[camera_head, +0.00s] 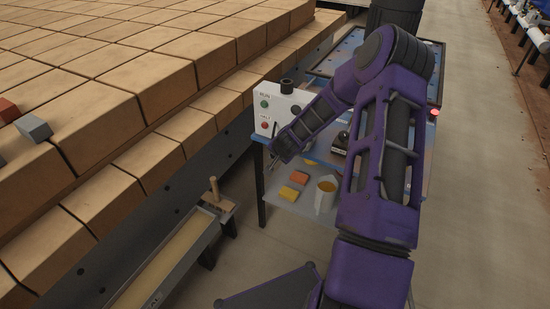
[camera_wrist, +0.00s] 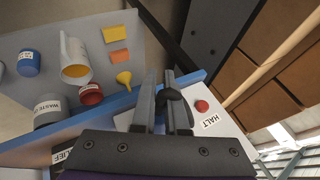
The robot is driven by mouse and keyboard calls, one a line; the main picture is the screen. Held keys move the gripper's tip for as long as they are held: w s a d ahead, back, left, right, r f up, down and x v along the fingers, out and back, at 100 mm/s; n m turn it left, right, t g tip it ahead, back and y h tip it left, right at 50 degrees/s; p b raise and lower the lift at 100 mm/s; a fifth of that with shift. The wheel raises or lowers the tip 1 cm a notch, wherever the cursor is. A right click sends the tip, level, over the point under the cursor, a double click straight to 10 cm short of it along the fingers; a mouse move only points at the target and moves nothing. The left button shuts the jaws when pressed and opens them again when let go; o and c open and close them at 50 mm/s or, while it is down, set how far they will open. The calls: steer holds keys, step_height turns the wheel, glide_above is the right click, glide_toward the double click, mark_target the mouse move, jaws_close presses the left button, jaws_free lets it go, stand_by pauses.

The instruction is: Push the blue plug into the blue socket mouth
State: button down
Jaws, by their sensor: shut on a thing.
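My gripper (camera_wrist: 160,85) shows in the wrist view with its two grey fingers pointing up the picture. It is shut on a small dark, rounded piece (camera_wrist: 170,96); its colour reads as near black, so I cannot tell whether it is the blue plug. In the head view my gripper (camera_head: 272,163) is small, just in front of and below the white control box (camera_head: 283,104). I cannot make out a blue socket mouth in either view; my fingers and wrist hide part of the box front.
A red HALT button (camera_wrist: 201,105) lies right of my fingers. A mug (camera_head: 326,194), yellow block (camera_head: 289,193) and orange block (camera_head: 299,177) sit on the shelf below. A yellow funnel (camera_wrist: 124,79) and red tin (camera_wrist: 91,94) are left. Stacked bricks (camera_head: 130,95) border the left.

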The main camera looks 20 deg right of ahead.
steer(key=shift+w+d, duration=1.05)
steer(key=shift+d, duration=0.25)
stand_by(0.6)
steer(key=shift+w+d, duration=0.1)
steer(key=shift+d, duration=0.05)
steer(key=c, duration=0.9)
jaws_free()
steer(key=shift+o, duration=0.2)
steer(key=d+p+v, duration=0.1)
steer(key=p+v, duration=0.1)
steer(key=v, duration=1.5)
steer(key=shift+a+r, duration=0.2)
steer(key=shift+a, duration=0.3)
